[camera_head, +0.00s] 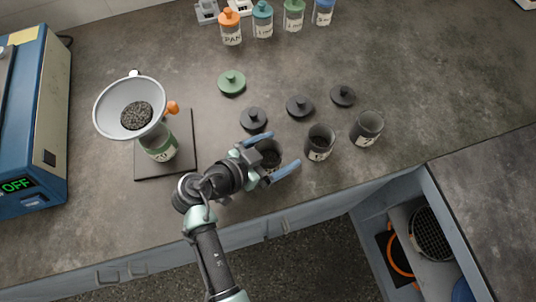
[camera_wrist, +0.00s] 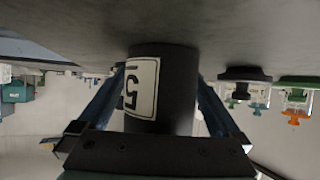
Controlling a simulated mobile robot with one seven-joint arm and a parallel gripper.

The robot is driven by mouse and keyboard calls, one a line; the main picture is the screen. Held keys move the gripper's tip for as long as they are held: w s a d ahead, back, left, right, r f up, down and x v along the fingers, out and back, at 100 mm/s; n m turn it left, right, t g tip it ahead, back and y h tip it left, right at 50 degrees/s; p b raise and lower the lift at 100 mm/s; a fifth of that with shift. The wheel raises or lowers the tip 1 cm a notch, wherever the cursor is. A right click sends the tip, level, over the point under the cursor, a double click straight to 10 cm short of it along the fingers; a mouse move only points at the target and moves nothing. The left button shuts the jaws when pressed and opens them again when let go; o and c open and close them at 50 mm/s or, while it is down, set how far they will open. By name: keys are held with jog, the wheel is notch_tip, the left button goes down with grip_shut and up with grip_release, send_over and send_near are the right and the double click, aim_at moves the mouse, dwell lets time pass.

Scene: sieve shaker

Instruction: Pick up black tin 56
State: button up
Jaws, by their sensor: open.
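A black open-topped tin (camera_head: 268,152) stands on the counter between the two blue fingers of my gripper (camera_head: 285,148). Its near side is partly hidden by my gripper in the head view. In the wrist view, which is upside down, the tin (camera_wrist: 176,90) sits between the fingers, with a white label turned sideways showing a 5; any further digit is not readable. The fingers are open, one on each side of the tin, and I cannot tell whether either touches it.
Two more dark tins, one (camera_head: 320,142) close on the right and another (camera_head: 367,128) farther right, stand near the counter edge. Black lids (camera_head: 300,106) lie behind them. A funnel (camera_head: 131,108) over a labelled jar (camera_head: 159,143) stands left. A blue machine (camera_head: 38,120) is far left.

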jog(key=c, duration=1.4)
jog(key=shift+r, duration=0.15)
